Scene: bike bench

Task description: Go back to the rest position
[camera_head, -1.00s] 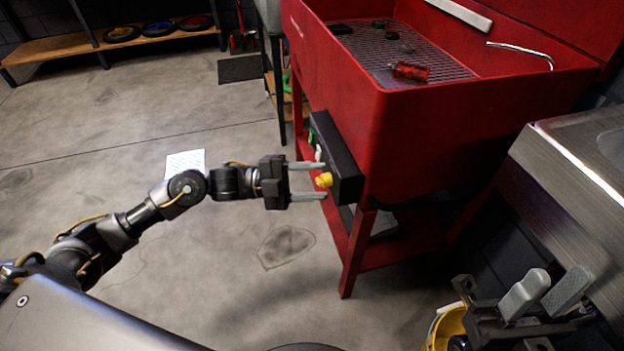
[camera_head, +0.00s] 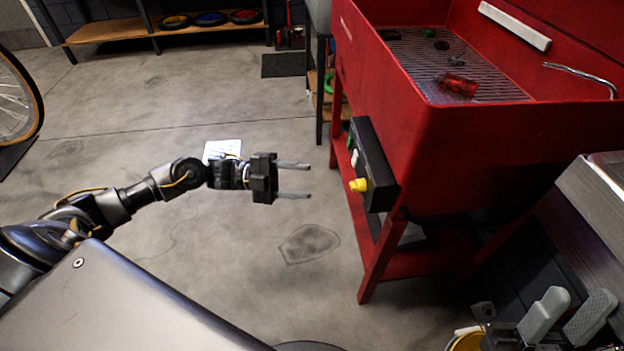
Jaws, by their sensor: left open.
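My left gripper (camera_head: 294,180) is open and empty. Its two fingers point right, with bare floor below them. It is apart from the black control box (camera_head: 372,168) on the side of the red wash station (camera_head: 470,150). The box carries a yellow knob (camera_head: 358,185) and a paler switch above it. My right gripper (camera_head: 567,318) is at the lower right corner. Its two grey fingers stand upright with a gap between them, and nothing shows between them.
A red-handled tool (camera_head: 458,85) lies on the station's grate. A metal cabinet (camera_head: 600,205) stands at the right.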

